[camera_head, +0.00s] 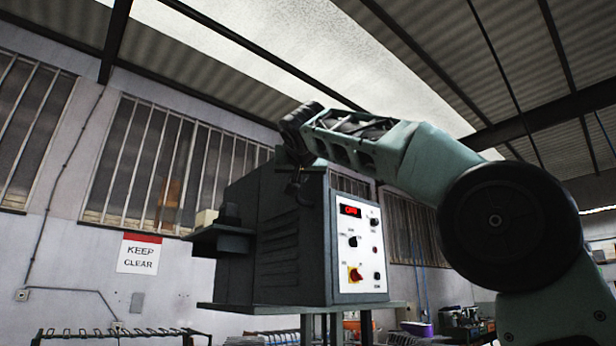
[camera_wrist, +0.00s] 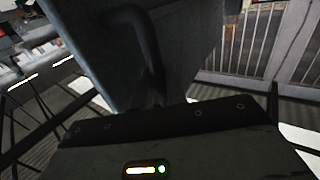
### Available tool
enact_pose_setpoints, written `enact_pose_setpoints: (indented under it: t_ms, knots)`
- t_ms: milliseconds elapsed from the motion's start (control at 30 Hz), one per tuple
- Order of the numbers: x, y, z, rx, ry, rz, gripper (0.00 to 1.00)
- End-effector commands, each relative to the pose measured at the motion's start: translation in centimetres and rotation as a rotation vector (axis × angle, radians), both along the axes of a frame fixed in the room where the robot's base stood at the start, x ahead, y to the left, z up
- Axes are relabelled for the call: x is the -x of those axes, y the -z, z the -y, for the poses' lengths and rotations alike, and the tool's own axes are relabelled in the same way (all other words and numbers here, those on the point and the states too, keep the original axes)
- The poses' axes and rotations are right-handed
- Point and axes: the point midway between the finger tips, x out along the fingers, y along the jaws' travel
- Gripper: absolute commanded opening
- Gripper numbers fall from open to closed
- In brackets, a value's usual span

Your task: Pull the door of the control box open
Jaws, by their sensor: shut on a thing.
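The control box (camera_head: 290,245) is a dark grey-green cabinet with a white panel (camera_head: 355,260) of knobs and a red display on its right face. My arm reaches over from the right, and my gripper (camera_head: 299,186) hangs down at the box's upper part. In the wrist view, a dark curved handle (camera_wrist: 143,38) stands on a grey-blue panel (camera_wrist: 190,45), which looks like the door. The handle's lower end runs down to my gripper (camera_wrist: 152,98), which is shut on it. The fingertips are dark and hard to make out. How far the door stands open cannot be told.
A dark ledge (camera_head: 220,238) juts from the box's left side. The box stands on a shelf (camera_head: 290,308) with legs. A keep-clear sign (camera_head: 139,254) hangs on the wall behind. A rack (camera_head: 115,332) stands at the lower left. Barred windows line the wall.

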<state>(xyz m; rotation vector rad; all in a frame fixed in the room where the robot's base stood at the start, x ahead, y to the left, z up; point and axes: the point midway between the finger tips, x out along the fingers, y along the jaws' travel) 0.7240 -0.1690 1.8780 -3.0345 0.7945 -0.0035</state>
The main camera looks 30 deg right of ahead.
Motion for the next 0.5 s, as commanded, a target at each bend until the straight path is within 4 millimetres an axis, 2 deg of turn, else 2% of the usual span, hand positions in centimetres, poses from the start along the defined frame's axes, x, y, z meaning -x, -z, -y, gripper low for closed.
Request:
enact_pose_setpoints:
  t_ms: [200,500]
  knots:
    - [-0.6,0.0,-1.9,0.004,0.072,0.001,0.00]
    - [-0.8,-0.1,-3.0,0.003,0.127,0.001,0.00]
